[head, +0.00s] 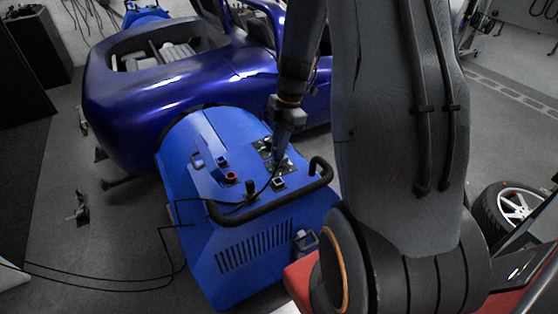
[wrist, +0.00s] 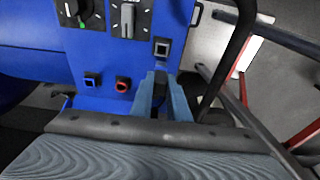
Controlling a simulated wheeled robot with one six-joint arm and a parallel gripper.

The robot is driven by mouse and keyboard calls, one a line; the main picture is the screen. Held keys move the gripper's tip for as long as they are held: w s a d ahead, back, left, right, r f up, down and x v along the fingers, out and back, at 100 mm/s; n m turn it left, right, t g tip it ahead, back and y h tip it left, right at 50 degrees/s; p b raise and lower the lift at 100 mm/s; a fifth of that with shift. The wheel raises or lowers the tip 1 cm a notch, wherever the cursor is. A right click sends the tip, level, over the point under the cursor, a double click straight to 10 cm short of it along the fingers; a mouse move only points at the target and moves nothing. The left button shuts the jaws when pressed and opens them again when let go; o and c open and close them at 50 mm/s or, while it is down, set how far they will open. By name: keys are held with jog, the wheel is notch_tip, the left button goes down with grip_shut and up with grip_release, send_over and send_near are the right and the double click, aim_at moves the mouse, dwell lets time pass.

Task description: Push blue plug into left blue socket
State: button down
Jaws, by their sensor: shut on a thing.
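My gripper (head: 281,158) points down over the control panel on top of the blue machine. In the wrist view its two blue-grey fingers (wrist: 161,82) are close together with a narrow thing between them, which I take to be the blue plug; the fingers hide most of it. A blue-rimmed square socket (wrist: 92,80) lies left of the fingers in the wrist view, and a red round socket (wrist: 122,84) lies between it and them. In the head view, the blue socket (head: 222,161) and red socket (head: 231,178) are left of my gripper. The held thing is apart from both sockets.
Two dial knobs (wrist: 127,18) and a square black-and-white fitting (wrist: 162,48) are close by on the panel. A black handlebar (head: 290,200) runs along the machine's near edge. A thin black cable (head: 160,236) trails to the floor. A blue car (head: 175,85) stands behind.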

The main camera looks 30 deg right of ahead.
jog(key=shift+f+b, duration=0.55)
jog(key=shift+f, duration=2.2)
jog(key=shift+w+b, duration=0.9)
jog(key=shift+w, duration=4.15)
jog(key=shift+a+p, duration=1.35)
jog(key=shift+a, duration=5)
jog(key=w+b, duration=0.6)
jog(key=w, duration=0.3)
jog(key=shift+w+a+f, duration=0.15)
jog(key=shift+w+f, duration=0.15)
jog(key=shift+f, duration=0.15)
jog(key=shift+f+b, duration=1)
jog(key=shift+f, duration=0.45)
